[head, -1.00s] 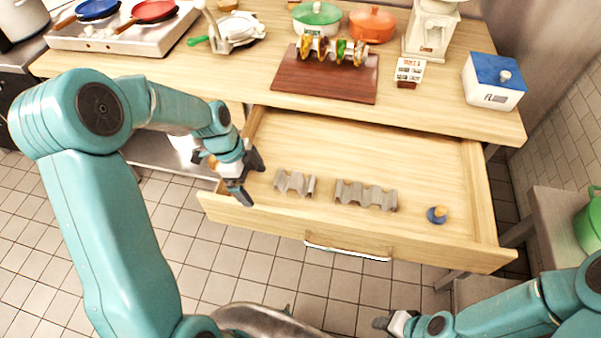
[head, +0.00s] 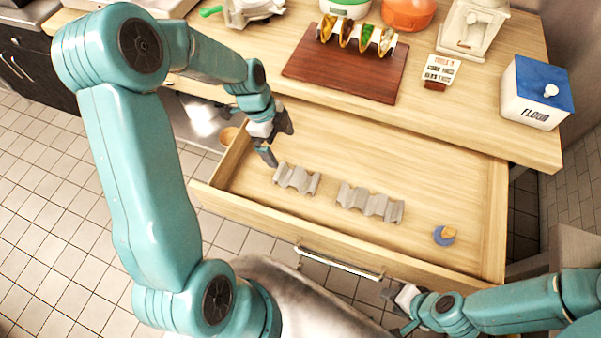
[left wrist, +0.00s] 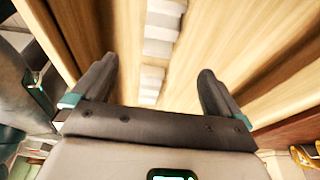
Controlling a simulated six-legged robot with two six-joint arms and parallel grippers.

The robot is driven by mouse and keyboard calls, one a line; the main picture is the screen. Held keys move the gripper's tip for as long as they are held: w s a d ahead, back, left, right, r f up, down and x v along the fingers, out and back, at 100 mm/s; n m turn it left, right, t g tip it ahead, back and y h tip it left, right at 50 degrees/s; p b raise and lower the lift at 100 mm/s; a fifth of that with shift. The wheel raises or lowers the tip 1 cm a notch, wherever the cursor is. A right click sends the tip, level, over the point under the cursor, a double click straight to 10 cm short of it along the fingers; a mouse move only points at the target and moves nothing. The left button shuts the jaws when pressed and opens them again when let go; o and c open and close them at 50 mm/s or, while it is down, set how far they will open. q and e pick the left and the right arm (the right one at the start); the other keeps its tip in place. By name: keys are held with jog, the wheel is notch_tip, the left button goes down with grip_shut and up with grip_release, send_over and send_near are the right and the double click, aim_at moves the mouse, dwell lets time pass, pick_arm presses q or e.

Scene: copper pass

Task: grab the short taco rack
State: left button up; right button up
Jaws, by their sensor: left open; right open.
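The short taco rack (head: 297,178) is a grey wavy piece lying in the open drawer, left of the longer grey rack (head: 370,202). My left gripper (head: 277,145) is open and empty, just above and to the left of the short rack's far end. In the left wrist view, the fingers of my left gripper (left wrist: 155,85) stand wide apart, with grey rack pieces on the drawer floor seen between and beyond them. The nearer piece there (left wrist: 152,85) is likely the short rack. My right gripper (head: 400,308) is open and empty in front of the drawer, at lower right.
The open drawer (head: 440,170) also holds a small blue round item with a wooden knob (head: 445,235). Its front wall carries a metal handle (head: 340,262). On the counter are a board (head: 345,70) with filled tacos and a flour box (head: 537,92). The drawer's back area is clear.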

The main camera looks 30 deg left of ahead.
pick_arm(q)
send_near(296, 176)
jog(key=p+x, duration=0.1)
jog(key=x, duration=0.3)
jog(key=shift+s+d+f, duration=0.2)
jog(key=shift+f, duration=0.1)
jog(key=shift+w+f, duration=0.15)
jog(key=shift+f, duration=0.15)
jog(key=shift+d+f+p, duration=0.1)
jog(key=shift+f+p, duration=0.1)
jog(key=shift+p, duration=0.1)
jog(key=shift+p+x, duration=0.6)
jog(key=shift+x, duration=0.45)
jog(key=x, duration=0.2)
jog(key=shift+w+f, duration=0.2)
jog(key=shift+f, duration=0.1)
jog(key=shift+s+r, duration=0.2)
jog(key=shift+w+f, duration=0.1)
jog(key=shift+w, duration=0.05)
jog(key=c, duration=1.1)
pick_arm(e)
notch_tip(296, 176, up, 3)
jog(key=shift+a, duration=0.1)
